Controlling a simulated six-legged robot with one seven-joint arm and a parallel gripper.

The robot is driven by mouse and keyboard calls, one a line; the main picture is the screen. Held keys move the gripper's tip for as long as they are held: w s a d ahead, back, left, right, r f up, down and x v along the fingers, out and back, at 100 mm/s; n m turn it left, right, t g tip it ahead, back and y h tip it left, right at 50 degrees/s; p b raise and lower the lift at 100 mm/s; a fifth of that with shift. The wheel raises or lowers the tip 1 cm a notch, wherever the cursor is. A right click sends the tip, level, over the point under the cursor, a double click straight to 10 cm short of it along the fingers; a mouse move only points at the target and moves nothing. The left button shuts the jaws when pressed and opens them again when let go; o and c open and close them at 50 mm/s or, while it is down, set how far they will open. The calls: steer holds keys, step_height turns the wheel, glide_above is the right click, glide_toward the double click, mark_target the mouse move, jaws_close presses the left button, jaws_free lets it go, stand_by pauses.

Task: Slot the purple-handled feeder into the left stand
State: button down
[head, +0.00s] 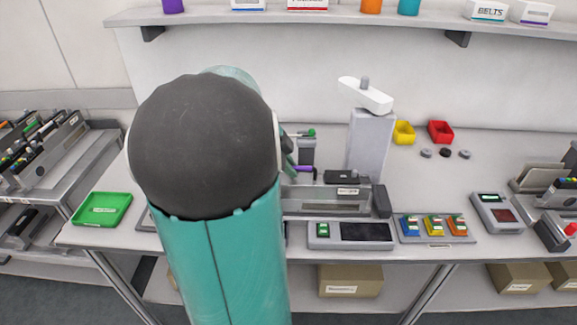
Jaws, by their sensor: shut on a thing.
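The purple handle of the purple-handled feeder (305,169) shows just right of my arm, in the middle of the bench. My gripper (289,160) is mostly hidden behind my own arm; only a dark edge of it shows, at the purple handle, and it is shut on the feeder. Most of the feeder is hidden. A long grey stand (325,205) with a dark block and a white label lies at the handle's lower right. I cannot tell whether the feeder touches it. The left stand cannot be picked out for sure; my arm covers the bench left of here.
A grey post (370,145) with a white top stands close behind. A green-knobbed device (306,148) is behind the handle. A green tray (102,209) lies left. A display panel (350,236) and coloured blocks (434,228) line the front. Yellow (403,132) and red bins (441,132) stand behind.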

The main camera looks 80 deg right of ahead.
steer(key=shift+s+d+r, duration=0.1)
steer(key=shift+s+d, duration=0.1)
steer(key=shift+s, duration=0.45)
steer(key=shift+s+d+r, duration=0.1)
steer(key=shift+s+d, duration=0.05)
steer(key=shift+s, duration=0.45)
stand_by(0.3)
steer(key=c, duration=1.4)
jaws_free()
steer(key=shift+f, duration=0.1)
steer(key=shift+a+f, duration=0.1)
steer(key=shift+f, duration=0.05)
steer(key=v, duration=1.4)
steer(key=shift+w, duration=0.1)
